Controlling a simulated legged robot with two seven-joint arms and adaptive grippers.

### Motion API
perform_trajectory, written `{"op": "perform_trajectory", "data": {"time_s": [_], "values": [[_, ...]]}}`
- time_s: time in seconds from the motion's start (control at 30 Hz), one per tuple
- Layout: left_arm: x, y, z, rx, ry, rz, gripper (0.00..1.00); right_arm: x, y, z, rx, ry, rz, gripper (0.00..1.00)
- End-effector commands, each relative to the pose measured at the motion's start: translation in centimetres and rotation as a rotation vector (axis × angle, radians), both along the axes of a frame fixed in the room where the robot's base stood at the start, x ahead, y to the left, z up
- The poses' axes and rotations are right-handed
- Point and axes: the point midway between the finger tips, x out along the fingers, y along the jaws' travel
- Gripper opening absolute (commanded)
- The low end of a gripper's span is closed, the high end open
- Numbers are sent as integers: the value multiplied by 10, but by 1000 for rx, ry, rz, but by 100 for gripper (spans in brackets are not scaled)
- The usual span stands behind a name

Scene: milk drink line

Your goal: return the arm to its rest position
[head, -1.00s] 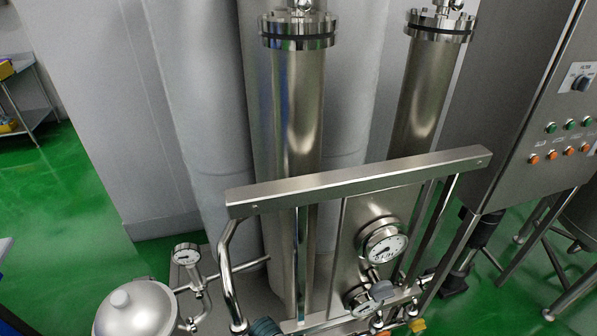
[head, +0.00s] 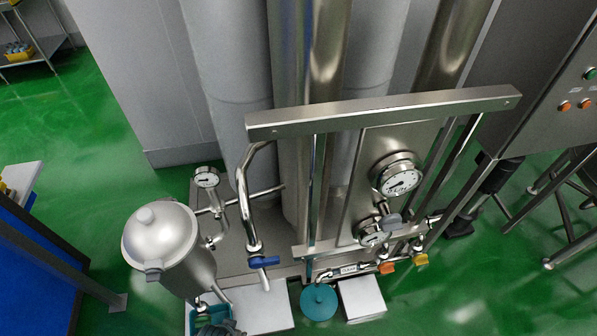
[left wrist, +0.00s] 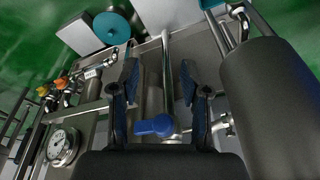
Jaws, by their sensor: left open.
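My left gripper (left wrist: 160,85) shows in the left wrist view with its two dark fingers spread apart and nothing held between them. A steel pipe runs behind the gap between the fingers. The blue valve handle (left wrist: 155,127) shows low between the finger bases; I cannot tell how far it is from them. In the head view the blue valve handle (head: 264,262) sits on the bent steel pipe, and no gripper is clearly visible. A dark teal shape at the bottom edge there is too unclear to name. My right gripper is in neither view.
A steel crossbar (head: 385,110) stands in front of the tall columns. A round steel vessel (head: 160,240) stands at left, a pressure gauge (head: 397,176) at right. A teal round container (head: 319,300) and a white block (head: 362,298) are low in front. Green floor is open at lower right.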

Motion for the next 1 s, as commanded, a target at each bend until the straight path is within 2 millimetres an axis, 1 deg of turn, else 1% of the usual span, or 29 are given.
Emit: {"op": "perform_trajectory", "data": {"time_s": [0.03, 0.17, 0.27, 0.33, 0.47, 0.5, 0.6, 0.7, 0.8, 0.97, 1.0], "values": [[2, -1, -12, 0, 7, -1, 46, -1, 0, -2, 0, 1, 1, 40], [4, -2, -45, 0, 21, -5, 46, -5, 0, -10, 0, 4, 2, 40], [4, -3, -74, 0, 32, -8, 46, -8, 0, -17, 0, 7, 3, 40], [1, -3, -98, 0, 42, -10, 46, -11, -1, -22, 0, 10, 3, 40], [-9, -3, -147, 2, 63, -14, 46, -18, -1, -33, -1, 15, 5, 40], [-15, -2, -163, 2, 69, -16, 46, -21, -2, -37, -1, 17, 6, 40], [-29, 0, -198, 4, 84, -19, 46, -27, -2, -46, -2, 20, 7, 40], [-40, 1, -218, 4, 89, -22, 46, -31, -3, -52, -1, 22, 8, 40], [-46, 2, -227, 4, 92, -23, 46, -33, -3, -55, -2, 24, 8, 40], [-47, 2, -229, 4, 93, -23, 46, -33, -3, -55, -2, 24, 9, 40], [-47, 2, -229, 4, 93, -23, 43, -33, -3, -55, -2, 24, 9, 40]]}}
